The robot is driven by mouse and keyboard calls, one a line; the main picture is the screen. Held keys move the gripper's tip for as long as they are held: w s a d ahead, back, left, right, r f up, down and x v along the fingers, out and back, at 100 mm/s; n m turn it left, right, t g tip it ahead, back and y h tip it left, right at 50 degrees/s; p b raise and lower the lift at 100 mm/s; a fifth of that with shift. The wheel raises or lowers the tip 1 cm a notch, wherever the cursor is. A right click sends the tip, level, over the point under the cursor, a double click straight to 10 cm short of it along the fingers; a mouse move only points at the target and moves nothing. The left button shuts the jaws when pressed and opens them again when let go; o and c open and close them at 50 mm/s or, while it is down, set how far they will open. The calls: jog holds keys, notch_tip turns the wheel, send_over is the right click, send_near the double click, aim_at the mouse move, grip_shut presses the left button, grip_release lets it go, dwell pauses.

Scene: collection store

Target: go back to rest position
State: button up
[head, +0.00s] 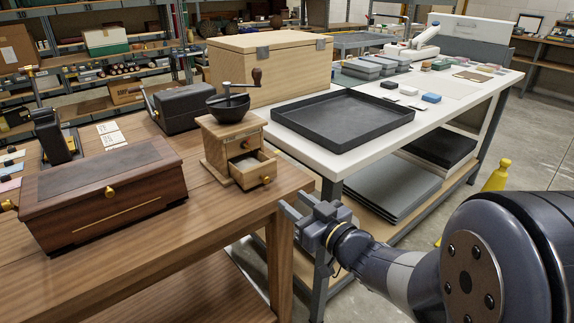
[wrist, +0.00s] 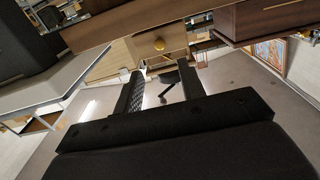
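My gripper (head: 298,208) is in front of the wooden table's right front corner, just below and right of the coffee grinder. In the wrist view my gripper (wrist: 160,76) has its two dark fingers apart, with nothing held between them. The wooden coffee grinder (head: 226,143) stands near the table corner, with a dark bowl and crank on top. Its small drawer (head: 250,171) is pulled out, and its inside shows. The wrist view shows a brass knob (wrist: 159,43) on a wooden front beyond the fingertips, apart from them.
A brown wooden box (head: 100,192) sits on the wooden table (head: 190,240). The white table (head: 340,165) behind holds a black tray (head: 342,122), a pale wooden chest (head: 268,68) and several small boxes. Floor at the far right is clear.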

aim_at(267, 181)
jog(key=b+x, duration=0.1)
jog(key=x, duration=0.9)
jog(key=shift+w+a, duration=0.15)
jog(key=shift+w, duration=0.05)
jog(key=shift+f, duration=0.1)
